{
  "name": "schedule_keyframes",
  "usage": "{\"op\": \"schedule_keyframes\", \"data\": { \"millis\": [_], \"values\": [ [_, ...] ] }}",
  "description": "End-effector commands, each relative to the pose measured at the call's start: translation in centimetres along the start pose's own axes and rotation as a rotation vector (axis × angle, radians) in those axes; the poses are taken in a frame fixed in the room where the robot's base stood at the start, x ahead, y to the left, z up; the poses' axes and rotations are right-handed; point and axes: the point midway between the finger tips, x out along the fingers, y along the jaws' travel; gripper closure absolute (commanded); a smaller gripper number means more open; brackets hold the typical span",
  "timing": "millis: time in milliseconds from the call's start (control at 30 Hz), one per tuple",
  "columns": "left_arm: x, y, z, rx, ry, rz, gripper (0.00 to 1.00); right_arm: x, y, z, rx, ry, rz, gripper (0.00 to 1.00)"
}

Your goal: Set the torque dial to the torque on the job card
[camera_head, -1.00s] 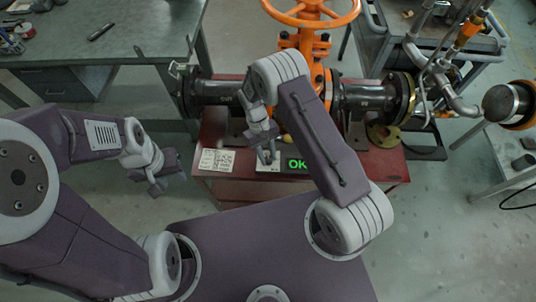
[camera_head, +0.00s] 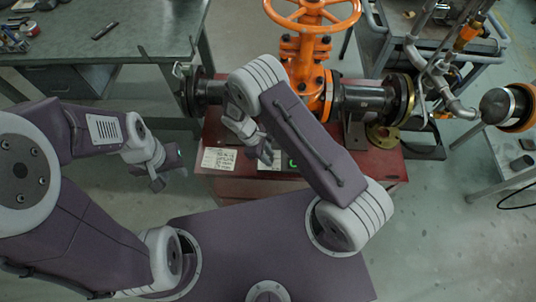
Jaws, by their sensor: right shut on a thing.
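My right gripper (camera_head: 264,154) is low over the small white-faced unit (camera_head: 270,166) at the front of the red bench. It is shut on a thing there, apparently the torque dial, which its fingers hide.
The orange gate valve (camera_head: 308,62) and its dark flanged pipe (camera_head: 362,97) stand behind my right arm. A brass ring (camera_head: 383,137) lies at the bench's right. A grey workbench (camera_head: 140,40) is at the back left, a cart (camera_head: 480,45) at the back right.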

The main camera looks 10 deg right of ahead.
Motion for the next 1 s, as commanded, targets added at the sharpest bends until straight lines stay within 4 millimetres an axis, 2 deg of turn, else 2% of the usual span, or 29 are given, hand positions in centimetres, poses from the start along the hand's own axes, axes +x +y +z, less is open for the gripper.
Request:
{"op": "schedule_keyframes", "data": {
  "millis": [300,867,900,933,1000],
  "values": [
    [-0.36,0.01,-0.04,0.0,0.0,0.0,0.64,-0.11,-0.01,-0.05,-0.115,0.003,0.05,1.0],
    [-0.39,0.01,-0.04,0.0,0.0,0.0,0.64,-0.05,-0.04,-0.03,-0.142,0.001,0.06,1.0],
    [-0.39,0.01,-0.04,0.0,0.0,0.0,0.64,-0.05,-0.04,-0.03,-0.142,0.001,0.06,0.69],
    [-0.39,0.01,-0.04,0.0,0.0,0.0,0.64,-0.05,-0.04,-0.03,-0.142,0.001,0.06,0.63],
    [-0.39,0.01,-0.04,0.0,0.0,0.0,0.64,-0.04,-0.05,-0.02,-0.142,0.001,0.06,0.63]
  ]
}}
